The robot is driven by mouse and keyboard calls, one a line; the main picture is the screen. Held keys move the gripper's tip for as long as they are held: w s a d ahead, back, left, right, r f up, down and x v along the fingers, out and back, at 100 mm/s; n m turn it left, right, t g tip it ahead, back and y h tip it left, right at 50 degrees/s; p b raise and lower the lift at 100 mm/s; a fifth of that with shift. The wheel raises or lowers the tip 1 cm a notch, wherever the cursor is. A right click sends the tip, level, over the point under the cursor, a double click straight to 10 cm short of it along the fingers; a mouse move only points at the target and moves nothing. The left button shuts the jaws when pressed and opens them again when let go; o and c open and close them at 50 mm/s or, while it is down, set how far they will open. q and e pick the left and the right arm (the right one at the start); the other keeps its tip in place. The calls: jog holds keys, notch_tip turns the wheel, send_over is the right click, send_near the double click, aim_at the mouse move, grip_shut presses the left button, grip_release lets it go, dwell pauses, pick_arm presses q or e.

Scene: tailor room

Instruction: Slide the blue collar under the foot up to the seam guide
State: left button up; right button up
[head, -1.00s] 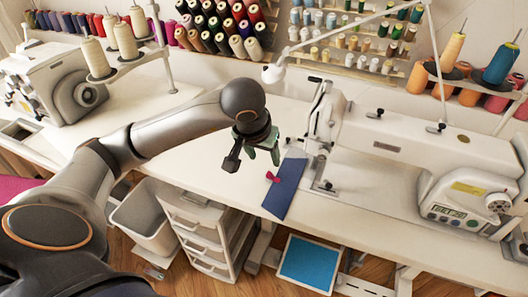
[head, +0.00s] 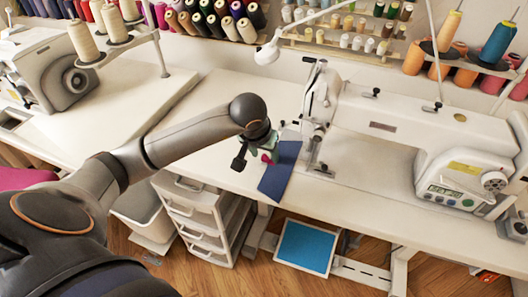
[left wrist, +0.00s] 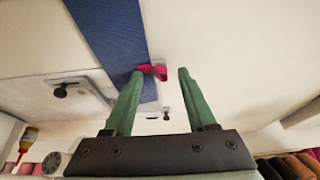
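The blue collar (head: 280,172) lies flat on the white sewing table, to the left of the sewing machine's needle and foot area (head: 317,158). It also shows in the left wrist view (left wrist: 112,38). A pink clip-like piece (left wrist: 155,71) sticks out from the collar's edge; it is partly hidden in the head view (head: 267,158). My left gripper (left wrist: 160,72) is open, its green fingers on either side of the pink piece. One finger overlaps the collar's edge in the wrist view; contact cannot be told. The seam guide cannot be made out. My right gripper is out of view.
The white sewing machine (head: 420,125) stands right of the collar. Another machine (head: 60,75) stands at the left. A lamp arm (head: 268,52) and thread racks are behind. White drawers (head: 200,215) are below the table. Tabletop left of the collar is clear.

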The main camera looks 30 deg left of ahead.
aim_at(276, 166)
pick_arm(q)
grip_shut()
dwell(0.4)
jog(key=shift+d, duration=0.1)
dwell(0.3)
jog(key=shift+w+d, duration=0.2)
jog(key=shift+d, duration=0.55)
jog(key=shift+w+d, duration=0.15)
jog(key=shift+d, duration=0.55)
jog(key=shift+o, duration=0.4)
grip_release()
